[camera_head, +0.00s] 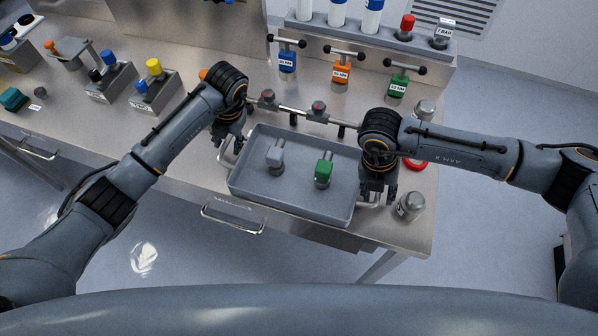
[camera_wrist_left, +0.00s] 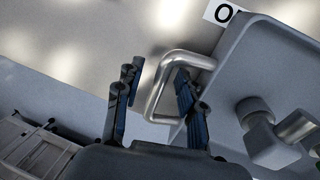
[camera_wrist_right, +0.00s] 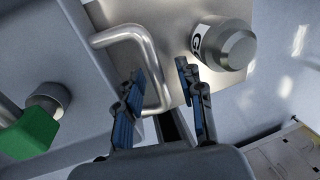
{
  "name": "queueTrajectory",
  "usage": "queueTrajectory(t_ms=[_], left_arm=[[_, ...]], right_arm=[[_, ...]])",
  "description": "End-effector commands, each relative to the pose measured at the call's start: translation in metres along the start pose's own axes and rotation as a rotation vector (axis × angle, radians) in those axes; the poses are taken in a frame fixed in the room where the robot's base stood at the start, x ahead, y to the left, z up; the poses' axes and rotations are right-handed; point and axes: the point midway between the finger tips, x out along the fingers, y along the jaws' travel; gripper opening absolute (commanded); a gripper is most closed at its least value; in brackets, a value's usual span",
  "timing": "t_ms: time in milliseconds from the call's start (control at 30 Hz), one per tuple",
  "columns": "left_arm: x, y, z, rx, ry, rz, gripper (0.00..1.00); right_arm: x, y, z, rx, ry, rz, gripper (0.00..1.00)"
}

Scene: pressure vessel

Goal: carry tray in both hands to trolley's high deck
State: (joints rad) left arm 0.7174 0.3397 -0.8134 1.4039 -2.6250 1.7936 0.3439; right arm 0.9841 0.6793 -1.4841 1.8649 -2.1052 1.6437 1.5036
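The grey rectangular tray (camera_head: 250,198) lies on the steel bench and holds a grey fitting (camera_head: 275,157) and a green-bodied fitting (camera_head: 324,170). Bent metal handles stand at its two short ends. My left gripper (camera_head: 228,140) is open at the left handle; in the left wrist view the handle (camera_wrist_left: 158,92) lies between the spread fingers. My right gripper (camera_head: 378,192) is open at the right handle; in the right wrist view the handle (camera_wrist_right: 150,72) shows between its spread fingers. Contact with either handle cannot be told. I cannot identify a trolley for certain.
A metal canister (camera_head: 410,206) stands close right of my right gripper, another (camera_head: 424,110) behind it. A pipe with valves (camera_head: 318,112) runs behind the tray. Blue, orange and green labelled valves (camera_head: 341,72) stand farther back. The bench's front handle (camera_head: 232,224) juts out before the tray.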

Motion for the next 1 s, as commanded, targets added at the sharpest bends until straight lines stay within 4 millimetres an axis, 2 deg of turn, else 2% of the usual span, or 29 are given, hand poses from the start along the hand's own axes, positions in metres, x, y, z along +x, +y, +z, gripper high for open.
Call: queueTrajectory(t_ms=[133,167,333,667,1000], left_arm=[[0.0,0.0,0.0,0.0,0.0,0.0,0.39],[0.0,0.0,0.0,0.0,0.0,0.0,0.35],[0.0,0.0,0.0,-0.001,0.0,0.0,0.0],[-0.001,0.0,0.0,-0.001,0.0,0.0,0.0],[-0.01,0.002,0.001,-0.001,-0.003,0.0,0.0]], right_arm=[[0.0,0.0,0.0,0.0,0.0,0.0,0.38],[0.0,0.0,0.0,0.0,0.0,0.0,0.34],[0.0,0.0,0.0,0.0,0.001,0.0,0.0],[-0.001,0.0,0.0,0.0,0.001,0.0,0.0],[-0.01,-0.001,0.0,0.0,-0.001,0.003,0.0]])
